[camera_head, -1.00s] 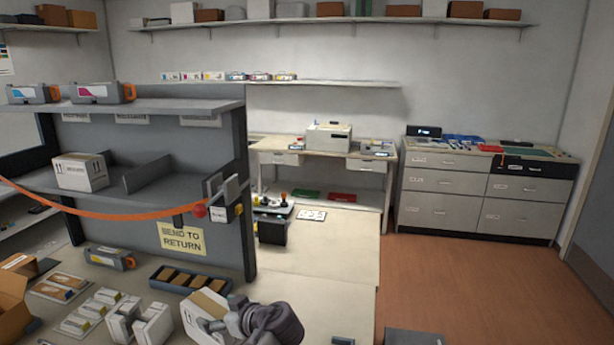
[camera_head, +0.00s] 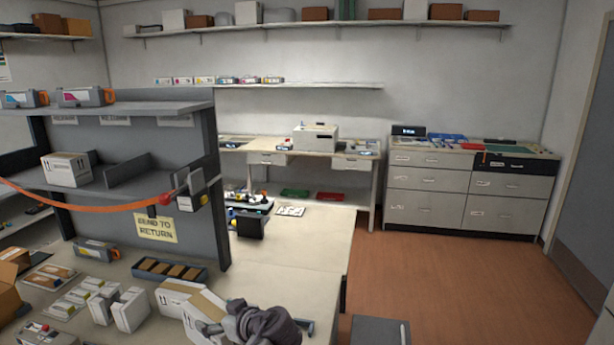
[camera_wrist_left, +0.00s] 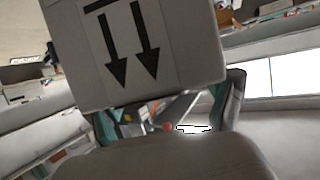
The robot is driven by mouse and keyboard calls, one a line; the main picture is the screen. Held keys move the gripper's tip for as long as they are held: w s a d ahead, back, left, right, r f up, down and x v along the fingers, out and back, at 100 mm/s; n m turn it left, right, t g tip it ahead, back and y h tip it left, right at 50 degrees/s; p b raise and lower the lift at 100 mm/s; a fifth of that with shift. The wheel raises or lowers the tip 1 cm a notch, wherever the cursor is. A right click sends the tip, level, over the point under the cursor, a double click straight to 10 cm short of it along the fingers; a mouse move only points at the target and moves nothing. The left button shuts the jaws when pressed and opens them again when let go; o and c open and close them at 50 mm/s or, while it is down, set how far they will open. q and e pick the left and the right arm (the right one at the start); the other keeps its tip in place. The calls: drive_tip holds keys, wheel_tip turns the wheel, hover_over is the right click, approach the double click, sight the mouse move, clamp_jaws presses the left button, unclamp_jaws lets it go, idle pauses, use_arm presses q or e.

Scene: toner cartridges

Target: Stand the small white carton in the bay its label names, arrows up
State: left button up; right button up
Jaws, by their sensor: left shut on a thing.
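My left gripper (camera_head: 212,326) is shut on a white carton (camera_head: 204,308) low over the table. In the left wrist view the held carton (camera_wrist_left: 135,50) shows two black arrows pointing down the picture, toward my gripper (camera_wrist_left: 170,110). Any wording on its label is hidden. Another white carton (camera_head: 173,296) is close behind and left of it; I cannot tell if they touch. The grey shelf unit (camera_head: 190,107) has bays split by dividers, with labels above them too small to read surely. A white carton (camera_head: 66,170) with arrows up stands in its left bay. My right gripper is not in view.
An orange strap (camera_head: 100,208) hangs across the front of the bays. A yellow sign (camera_head: 155,229) reads SEND TO RETURN. A compartment tray (camera_head: 168,270), a toner cartridge (camera_head: 97,250) and white packs (camera_head: 125,310) crowd the table. The table right of the shelf is clearer.

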use_arm(q)
drive_tip(key=shift+s+a+m+t, duration=0.25)
drive_tip(key=shift+a+m+t, duration=0.05)
drive_tip(key=shift+a, duration=0.1)
drive_tip(key=shift+s+a+h, duration=0.15)
drive_tip(key=shift+h, duration=0.15)
drive_tip(key=shift+s+r, duration=0.1)
drive_tip(key=shift+s, duration=0.15)
drive_tip(key=s+d+r+m+t+h, duration=0.1)
drive_tip(key=s+r+m+t+h, duration=0.15)
drive_tip(key=s+m+h, duration=0.45)
drive_tip(key=s+d+r+m+t+h, duration=0.1)
drive_tip(key=s+r+m+t+h, duration=0.2)
drive_tip(key=s, duration=0.8)
wheel_tip(320, 180, down, 9)
drive_tip(key=b, duration=0.9)
drive_tip(key=shift+a+f+g+b, duration=0.15)
drive_tip(key=shift+a+g+b, duration=0.05)
drive_tip(key=shift+g+b, duration=0.2)
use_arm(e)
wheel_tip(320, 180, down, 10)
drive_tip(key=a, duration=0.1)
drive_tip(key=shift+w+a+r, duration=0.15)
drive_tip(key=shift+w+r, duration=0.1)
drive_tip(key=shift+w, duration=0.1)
use_arm(q)
drive_tip(key=shift+s, duration=0.1)
